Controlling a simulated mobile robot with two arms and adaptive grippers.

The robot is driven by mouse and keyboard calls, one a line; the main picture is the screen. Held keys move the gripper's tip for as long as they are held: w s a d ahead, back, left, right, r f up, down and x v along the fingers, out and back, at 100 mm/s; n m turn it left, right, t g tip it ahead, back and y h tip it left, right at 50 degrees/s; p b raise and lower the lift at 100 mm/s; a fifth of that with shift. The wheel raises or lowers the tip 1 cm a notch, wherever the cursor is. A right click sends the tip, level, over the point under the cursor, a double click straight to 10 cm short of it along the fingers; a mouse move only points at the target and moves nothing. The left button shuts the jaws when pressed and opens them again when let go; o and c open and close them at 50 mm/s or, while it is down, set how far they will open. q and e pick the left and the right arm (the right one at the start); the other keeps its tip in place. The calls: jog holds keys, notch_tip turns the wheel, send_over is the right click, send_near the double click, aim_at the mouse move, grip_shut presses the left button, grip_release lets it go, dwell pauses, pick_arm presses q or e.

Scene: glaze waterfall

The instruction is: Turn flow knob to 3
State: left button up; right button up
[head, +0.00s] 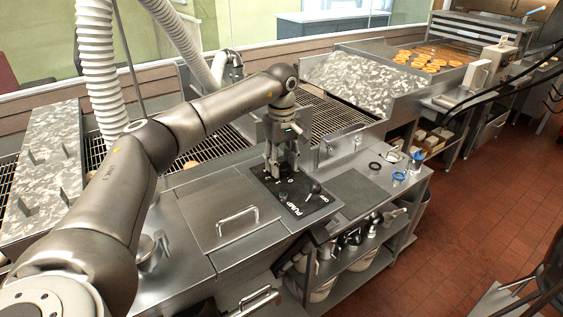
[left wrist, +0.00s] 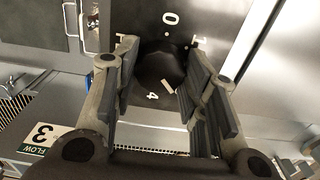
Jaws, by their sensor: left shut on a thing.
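The flow knob (left wrist: 163,68) is dark and round in the left wrist view, with white numerals 0, 1 and 4 visible around it. A short white line shows at its lower side, just right of the 4; other numerals are hidden by the fingers. My left gripper (left wrist: 160,85) has its fingers on either side of the knob and is shut on it. In the head view my left gripper (head: 282,170) points down at the black control panel (head: 310,205), where its fingers hide most of the knob. My right gripper is not seen.
A steel lid with a handle (head: 237,220) lies to the left. A grey mat (head: 362,193) and small cups (head: 398,177) are to the right.

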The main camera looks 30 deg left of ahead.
aim_at(282, 165)
pick_arm(q)
jog(key=shift+w+r, duration=0.1)
jog(key=shift+r, duration=0.05)
jog(key=o, duration=0.9)
jog(key=shift+o, duration=0.6)
notch_tip(282, 165, up, 12)
jog(key=shift+f, duration=0.2)
